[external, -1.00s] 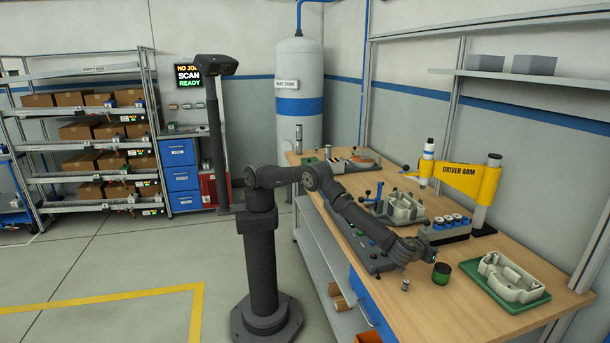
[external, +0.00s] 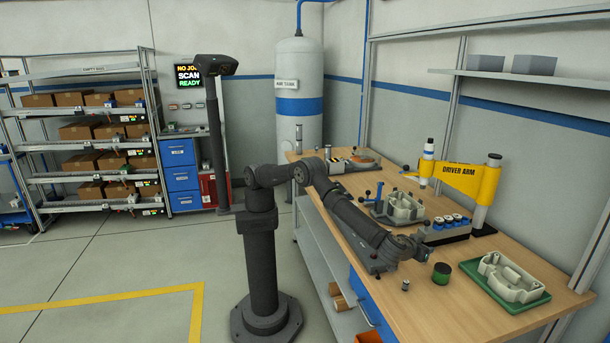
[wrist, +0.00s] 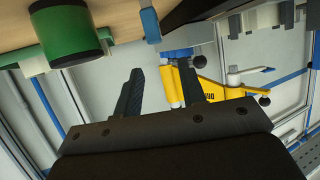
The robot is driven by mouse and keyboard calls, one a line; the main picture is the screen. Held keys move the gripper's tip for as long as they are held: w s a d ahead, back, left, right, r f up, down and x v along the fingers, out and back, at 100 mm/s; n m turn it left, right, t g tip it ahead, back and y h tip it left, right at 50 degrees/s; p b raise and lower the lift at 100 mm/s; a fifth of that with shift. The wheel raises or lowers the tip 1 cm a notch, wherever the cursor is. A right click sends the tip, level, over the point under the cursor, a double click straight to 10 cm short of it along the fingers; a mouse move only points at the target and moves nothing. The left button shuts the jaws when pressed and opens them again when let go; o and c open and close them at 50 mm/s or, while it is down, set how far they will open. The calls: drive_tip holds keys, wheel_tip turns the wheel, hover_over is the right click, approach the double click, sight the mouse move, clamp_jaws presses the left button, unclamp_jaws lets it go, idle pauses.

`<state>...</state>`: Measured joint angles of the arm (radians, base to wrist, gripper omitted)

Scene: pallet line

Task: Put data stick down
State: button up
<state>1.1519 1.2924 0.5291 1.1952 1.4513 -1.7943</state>
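My gripper (external: 428,254) is low over the front part of the wooden workbench (external: 450,310), left of a green-and-black round pot (external: 441,273). In the wrist view my gripper (wrist: 160,75) has its two dark fingers apart, with nothing visible between them. The pot (wrist: 68,35) shows at the top left of that view. I cannot make out a data stick for certain in either view. A small grey-and-black cylinder (external: 405,285) stands on the bench just in front of my gripper; I cannot tell what it is.
A green tray (external: 535,299) with a pale housing lies at the right. Behind my gripper stand a rack of blue-topped pieces (external: 447,235) and the yellow driver arm (external: 468,180). A fixture with another housing (external: 402,210) is left of the rack. Bare wood lies at the bench front.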

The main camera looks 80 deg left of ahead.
drive_tip(key=v, duration=0.5)
drive_tip(key=shift+s+d+r, duration=0.1)
drive_tip(key=shift+s+d, duration=0.05)
drive_tip(key=shift+s, duration=0.1)
drive_tip(key=x, duration=1.1)
drive_tip(key=shift+w, duration=0.25)
drive_tip(key=shift+w+a+f, duration=0.2)
drive_tip(key=shift+a+f, duration=0.05)
drive_tip(key=shift+f, duration=0.55)
drive_tip(key=shift+r, duration=0.2)
drive_tip(key=shift+r, duration=0.1)
